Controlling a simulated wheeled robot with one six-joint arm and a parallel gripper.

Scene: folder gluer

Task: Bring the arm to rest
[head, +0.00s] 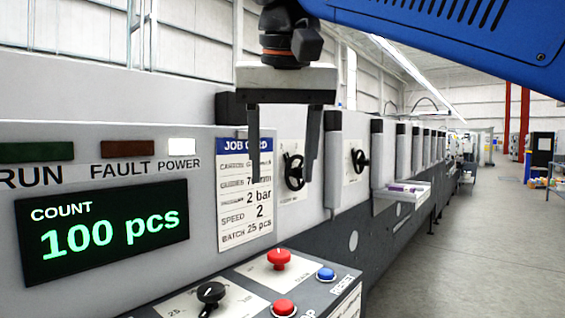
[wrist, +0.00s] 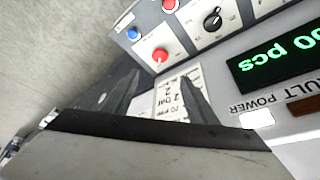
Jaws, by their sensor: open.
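My gripper (head: 282,165) hangs open and empty in the upper middle of the head view, its two fingers pointing down in front of the job card (head: 244,195). The fingers partly cover the card's right side. In the wrist view, my gripper (wrist: 160,95) also shows open, with nothing between the fingers. The job card (wrist: 176,92) shows between and behind them. I cannot tell the exact gap between the fingers and the machine's face.
The display (head: 105,232) reads COUNT 100 pcs. The POWER lamp (head: 182,147) is lit white. Below, the sloped control panel (head: 232,278) carries a red knob (head: 279,259), a black knob (head: 210,293) and a blue button (head: 326,274). Open floor (head: 490,230) lies at right.

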